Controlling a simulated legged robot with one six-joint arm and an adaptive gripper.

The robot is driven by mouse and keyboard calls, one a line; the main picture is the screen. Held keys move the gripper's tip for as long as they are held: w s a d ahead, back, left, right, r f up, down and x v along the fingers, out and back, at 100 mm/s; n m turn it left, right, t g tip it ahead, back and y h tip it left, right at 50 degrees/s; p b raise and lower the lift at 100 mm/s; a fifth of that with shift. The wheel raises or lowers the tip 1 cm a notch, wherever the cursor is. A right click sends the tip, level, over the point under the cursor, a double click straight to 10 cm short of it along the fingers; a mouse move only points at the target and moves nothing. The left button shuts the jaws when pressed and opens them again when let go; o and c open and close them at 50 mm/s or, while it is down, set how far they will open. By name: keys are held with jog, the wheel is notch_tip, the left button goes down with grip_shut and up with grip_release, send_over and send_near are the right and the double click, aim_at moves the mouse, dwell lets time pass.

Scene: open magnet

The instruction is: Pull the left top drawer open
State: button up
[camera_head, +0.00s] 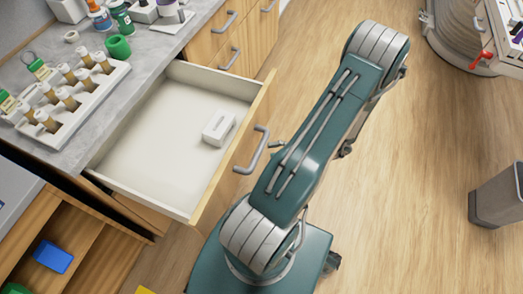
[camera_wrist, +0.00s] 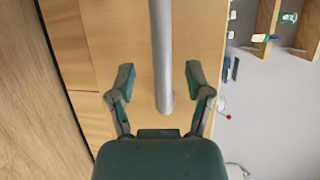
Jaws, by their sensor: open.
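The top drawer (camera_head: 165,130) under the counter stands well open in the head view, with a wooden front, pale inside and grey bar handle (camera_head: 254,150). A small white box (camera_head: 219,128) lies in it. In the wrist view, my gripper (camera_wrist: 160,76) is open, with one teal finger on each side of a grey bar handle (camera_wrist: 161,45). Gaps show between the fingers and the bar. Wooden fronts lie behind it. In the head view my arm hides most of the gripper; only a small teal part shows right of the drawer handle.
The grey counter (camera_head: 145,65) holds a white rack of brown-and-white vials (camera_head: 75,90), bottles and a green ring. More closed drawers (camera_head: 225,45) stand behind. An open shelf with a blue box (camera_head: 53,257) is at lower left. A grey bin (camera_head: 498,195) stands right; wooden floor between is clear.

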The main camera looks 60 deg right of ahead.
jog(key=v, duration=0.7)
jog(key=shift+a, duration=0.1)
jog(key=w+a+r+n+g, duration=0.4)
jog(key=w+a+r+g, duration=0.1)
jog(key=w+r+g, duration=0.3)
jog(key=w+a+r+n+g, duration=0.45)
jog(key=w+r, duration=0.35)
jog(key=w, duration=0.2)
jog(key=w+a+r+n+t+h, duration=0.1)
jog(key=a+r+n+t+h, duration=0.1)
jog(key=a+r, duration=0.5)
jog(key=w+a+r+n+t+h, duration=0.1)
jog(key=a+r+h, duration=0.4)
jog(key=a, duration=0.9)
jog(key=shift+a+r+n+t, duration=0.35)
jog(key=shift+r+n+t, duration=0.1)
jog(key=shift+r+n, duration=0.5)
